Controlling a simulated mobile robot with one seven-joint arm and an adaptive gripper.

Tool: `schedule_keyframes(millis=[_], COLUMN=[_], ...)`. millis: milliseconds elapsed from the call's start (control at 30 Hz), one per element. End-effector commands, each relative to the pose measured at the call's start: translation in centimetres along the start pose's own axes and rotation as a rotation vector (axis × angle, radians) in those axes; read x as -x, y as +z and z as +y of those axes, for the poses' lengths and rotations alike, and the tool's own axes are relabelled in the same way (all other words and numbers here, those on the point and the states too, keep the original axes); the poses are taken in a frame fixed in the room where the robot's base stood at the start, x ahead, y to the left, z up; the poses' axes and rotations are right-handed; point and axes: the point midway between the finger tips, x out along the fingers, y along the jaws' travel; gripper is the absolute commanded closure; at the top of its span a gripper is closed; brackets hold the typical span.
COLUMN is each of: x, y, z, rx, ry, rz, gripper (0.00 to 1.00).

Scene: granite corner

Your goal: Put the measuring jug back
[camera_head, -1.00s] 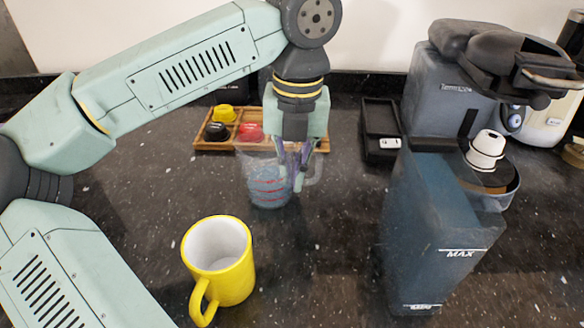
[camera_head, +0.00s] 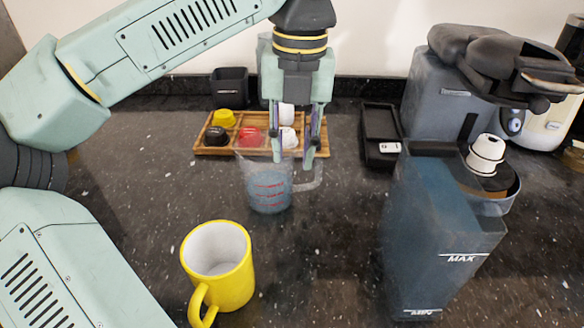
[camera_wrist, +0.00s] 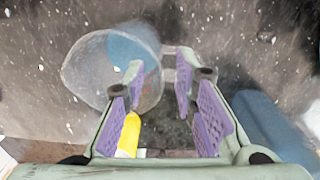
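The measuring jug (camera_head: 268,190) is clear with red markings and a bluish lower part. It stands upright on the dark counter in front of the wooden tray, its handle (camera_head: 314,180) to the right. My gripper (camera_head: 293,162) is open and empty, its fingers spread above the jug's handle side. In the wrist view, the jug (camera_wrist: 88,72) lies to the upper left, partly behind the left finger. Its handle shows between the open fingers (camera_wrist: 158,80). Whether a finger touches the jug, I cannot tell.
A yellow mug (camera_head: 232,285) stands in front of the jug. A wooden tray (camera_head: 205,150) with several capsules is behind it. A blue water tank (camera_head: 430,235) and a coffee machine (camera_head: 440,95) stand right, a black box (camera_head: 380,120) at the back. Counter left of the jug is clear.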

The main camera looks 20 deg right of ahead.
Motion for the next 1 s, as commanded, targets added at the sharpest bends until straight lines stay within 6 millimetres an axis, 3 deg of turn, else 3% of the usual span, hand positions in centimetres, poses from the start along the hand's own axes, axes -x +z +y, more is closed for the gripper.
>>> schedule_keyframes(millis=[200,333,1000], x=[4.4,5.8,6.4], y=[0.0,0.0,0.0], z=[0.0,0.0,0.0], rx=[0.001,0.001,-0.002], ry=[0.001,0.001,-0.001], rz=[-0.002,0.0,0.0], gripper=[0.74,0.74,0.74])
